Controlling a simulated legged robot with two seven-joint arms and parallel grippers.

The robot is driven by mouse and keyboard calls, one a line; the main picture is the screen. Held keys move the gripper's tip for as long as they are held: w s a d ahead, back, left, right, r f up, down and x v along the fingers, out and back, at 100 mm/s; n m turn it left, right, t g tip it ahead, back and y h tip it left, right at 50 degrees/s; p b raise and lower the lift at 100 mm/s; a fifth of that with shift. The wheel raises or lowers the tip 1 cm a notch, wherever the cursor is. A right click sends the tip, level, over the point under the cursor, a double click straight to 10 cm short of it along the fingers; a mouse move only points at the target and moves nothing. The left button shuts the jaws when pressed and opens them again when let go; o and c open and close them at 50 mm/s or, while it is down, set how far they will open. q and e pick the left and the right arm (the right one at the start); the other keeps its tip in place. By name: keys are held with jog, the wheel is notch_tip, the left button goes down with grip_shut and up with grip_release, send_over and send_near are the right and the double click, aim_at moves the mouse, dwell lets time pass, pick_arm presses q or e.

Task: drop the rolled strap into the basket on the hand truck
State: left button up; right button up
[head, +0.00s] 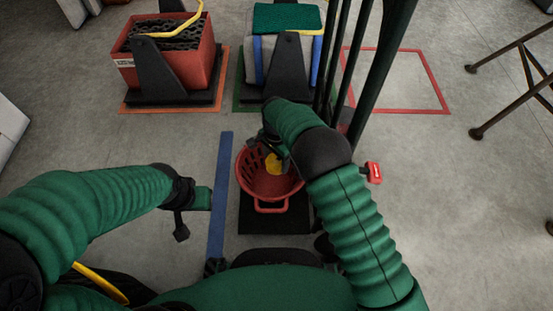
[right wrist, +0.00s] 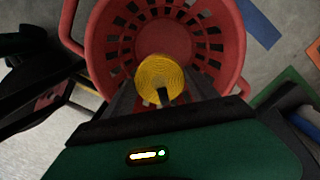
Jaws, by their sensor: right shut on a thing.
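The rolled strap (right wrist: 158,78) is a yellow coil with a dark end. In the right wrist view it sits between the fingers of my right gripper (right wrist: 162,98), which is shut on it. The red basket (right wrist: 225,45) with slotted walls lies behind and below the strap, and the strap shows over its opening. In the head view the strap (head: 273,163) shows over the red basket (head: 270,191), with my right gripper (head: 268,143) partly hidden by my arm. The basket stands on the black base of the hand truck (head: 275,222). My left gripper (head: 183,226) is away to the left; its jaw state is unclear.
A blue floor strip (head: 220,190) runs left of the basket. Dark upright poles (head: 345,60) rise close right of the basket. A metal stand (head: 515,85) is far right.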

jog(key=shift+d, duration=0.1)
jog(key=o, duration=1.8)
notch_tip(320, 180, up, 17)
jog(key=p, duration=1)
jog(key=shift+f+p, duration=0.2)
jog(key=shift+p, duration=0.15)
